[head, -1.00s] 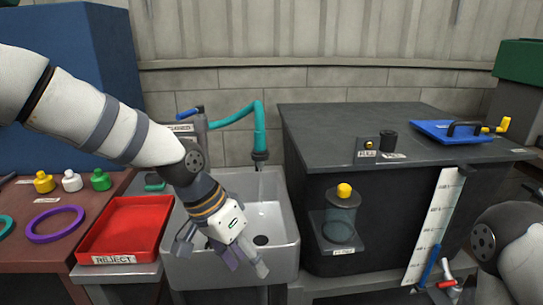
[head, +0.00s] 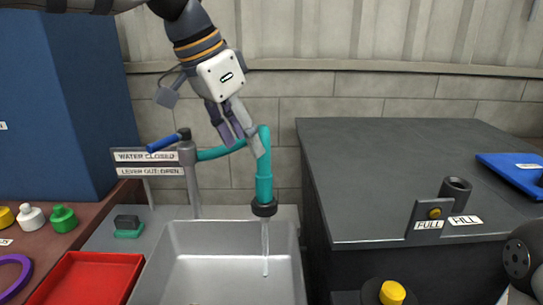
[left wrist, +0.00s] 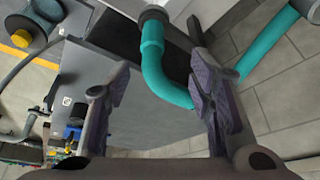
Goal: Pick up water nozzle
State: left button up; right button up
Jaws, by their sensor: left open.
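The water nozzle (head: 264,185) is a teal bent spout with a black end ring (head: 264,208), hanging over the sink (head: 220,250). A thin pale vertical streak shows below its mouth. My left gripper (head: 241,148) is open beside the top bend of the spout, one finger overlapping it in the head view. In the left wrist view the teal spout (left wrist: 153,55) passes between the two open fingers, partly behind the right one, with its black end near the top. I cannot tell whether a finger touches it. My right gripper is out of view.
A blue lever (head: 163,143) sits on the grey post by the "WATER CLOSED" sign (head: 150,157). A dark counter (head: 400,160) stands right of the sink, with a "FULL" bracket (head: 422,217) on it. A red tray (head: 95,275) is at the lower left.

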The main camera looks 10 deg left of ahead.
aim_at(261, 175)
pick_arm(q)
jog(key=f, duration=0.2)
jog(key=d+f, duration=0.1)
jog(key=shift+s+f, duration=0.25)
jog(key=shift+s, duration=0.05)
jog(key=x, duration=0.7)
jog(key=shift+w+d+r+b, duration=0.15)
jog(key=shift+w+d+b, duration=0.05)
jog(key=shift+b, duration=0.2)
jog(key=shift+w+d+f, duration=0.1)
jog(key=shift+w+f, duration=0.1)
jog(key=shift+f, duration=0.1)
jog(key=shift+r, duration=0.1)
grip_shut()
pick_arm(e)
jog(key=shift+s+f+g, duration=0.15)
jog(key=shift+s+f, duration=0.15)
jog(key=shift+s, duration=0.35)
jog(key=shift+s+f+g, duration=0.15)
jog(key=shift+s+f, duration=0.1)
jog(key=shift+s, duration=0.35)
